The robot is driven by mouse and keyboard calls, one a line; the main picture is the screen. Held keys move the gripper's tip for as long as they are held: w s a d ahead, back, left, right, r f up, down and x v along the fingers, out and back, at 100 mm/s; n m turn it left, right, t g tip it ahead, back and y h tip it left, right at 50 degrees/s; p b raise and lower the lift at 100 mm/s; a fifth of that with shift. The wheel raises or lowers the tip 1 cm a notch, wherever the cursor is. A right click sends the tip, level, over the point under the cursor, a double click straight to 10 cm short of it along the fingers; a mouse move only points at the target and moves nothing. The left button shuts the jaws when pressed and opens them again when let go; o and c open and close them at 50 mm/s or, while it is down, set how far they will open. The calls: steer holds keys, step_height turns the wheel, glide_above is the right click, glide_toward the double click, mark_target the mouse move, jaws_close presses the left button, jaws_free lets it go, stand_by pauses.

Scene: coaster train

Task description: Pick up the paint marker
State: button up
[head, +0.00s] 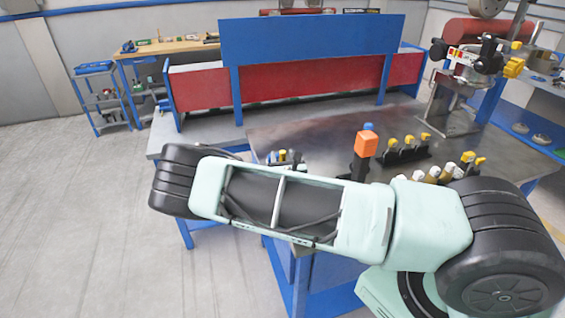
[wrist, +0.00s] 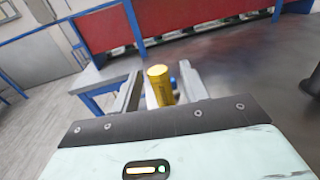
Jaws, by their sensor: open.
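A yellow cylinder (wrist: 160,86), which looks like the paint marker, stands in the wrist view between the two fingers of my gripper (wrist: 161,70). The fingers are apart, with one on each side of it and a visible gap. The cylinder's lower part is hidden behind the gripper body. A blue object (wrist: 173,83) shows just behind it on the right. In the head view my arm covers most of that spot; small yellow and dark tips (head: 283,156) show above the arm there, too small to tell apart.
The dark metal table (head: 310,133) holds an orange block on a dark post (head: 366,143) and black racks of yellow-topped items (head: 405,150). White-capped bottles (head: 446,172) stand near the right. A blue panel (head: 310,48) and a red barrier (head: 320,82) rise behind.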

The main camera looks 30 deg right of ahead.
steer(key=shift+w+d, duration=0.2)
steer(key=shift+w, duration=0.25)
steer(key=shift+c, duration=0.3)
jaws_close()
step_height(320, 180, up, 10)
steer(key=b, duration=0.2)
steer(key=shift+b, duration=0.4)
steer(key=c, duration=0.9)
jaws_free()
